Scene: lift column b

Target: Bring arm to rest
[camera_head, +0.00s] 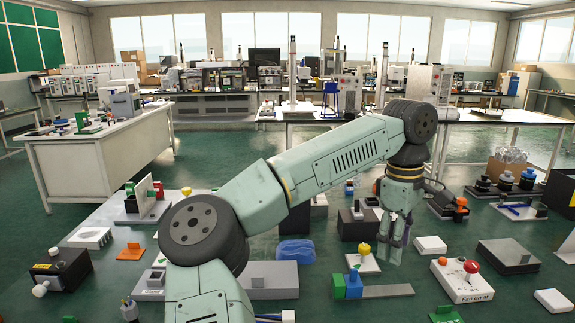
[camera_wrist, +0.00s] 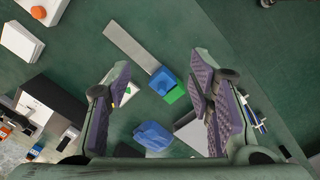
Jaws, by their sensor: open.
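My arm crosses the middle of the head view, bent at a dark elbow joint, with its wrist pointing down. My gripper (camera_head: 396,228) hangs above the objects spread on the green surface. In the wrist view my gripper (camera_wrist: 162,90) has its two fingers wide apart, with nothing held between them. Below and between the fingers are a blue block (camera_wrist: 163,81), a green block (camera_wrist: 175,95) and a blue crumpled-looking item (camera_wrist: 153,136).
Many small devices lie around, including a white box with a red button (camera_head: 463,280), a dark flat box (camera_head: 509,256) and a black box (camera_head: 62,270). A white workbench (camera_head: 105,160) stands at left. Benches with equipment line the back. Green floor shows between them.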

